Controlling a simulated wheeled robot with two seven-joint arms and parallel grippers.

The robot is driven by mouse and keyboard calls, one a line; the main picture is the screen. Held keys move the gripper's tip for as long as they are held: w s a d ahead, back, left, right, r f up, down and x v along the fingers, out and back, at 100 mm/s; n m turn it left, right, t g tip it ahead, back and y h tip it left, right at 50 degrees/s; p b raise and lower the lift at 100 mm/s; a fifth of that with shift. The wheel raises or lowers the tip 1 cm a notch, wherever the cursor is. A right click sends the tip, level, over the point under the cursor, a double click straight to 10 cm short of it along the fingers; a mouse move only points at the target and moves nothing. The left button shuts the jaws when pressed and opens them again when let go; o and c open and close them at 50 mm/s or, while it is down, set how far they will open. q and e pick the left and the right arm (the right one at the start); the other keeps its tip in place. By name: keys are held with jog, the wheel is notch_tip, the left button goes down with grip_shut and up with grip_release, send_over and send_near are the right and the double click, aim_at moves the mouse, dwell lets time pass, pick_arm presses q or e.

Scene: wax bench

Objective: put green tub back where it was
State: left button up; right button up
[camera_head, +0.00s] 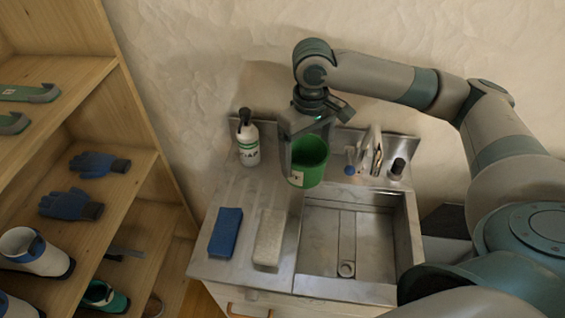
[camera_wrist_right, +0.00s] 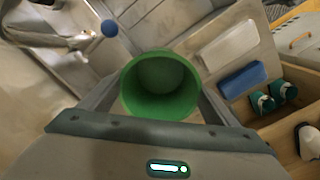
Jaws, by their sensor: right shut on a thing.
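The green tub (camera_head: 310,160) is an open, empty-looking cup with a pale label patch on its side. It is held upright near the sink's back left corner, seemingly above the counter; the exact height is hard to tell. My right gripper (camera_head: 307,150) reaches down from above and is shut on the tub. In the right wrist view the tub (camera_wrist_right: 160,86) sits between the two fingers (camera_wrist_right: 158,108), its mouth facing the camera. My left gripper is in neither view.
A soap bottle (camera_head: 248,140) stands left. A blue sponge (camera_head: 226,232) and pale block (camera_head: 269,237) lie on the drainboard. A wooden shelf (camera_head: 125,215) holds gloves and shoes.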

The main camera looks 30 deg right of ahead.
aim_at(304, 162)
jog(key=w+a+f+p, duration=0.1)
jog(key=w+a+f, duration=0.1)
jog(key=w+f, duration=0.2)
jog(key=w, duration=0.2)
jog(key=shift+w+a+f, duration=0.15)
jog(key=shift+w+a, duration=0.15)
jog(key=shift+a, duration=0.1)
jog(key=shift+f+p, duration=0.95)
jog(key=shift+f, duration=1.05)
jog(key=shift+s+f, duration=0.1)
jog(key=o, duration=1)
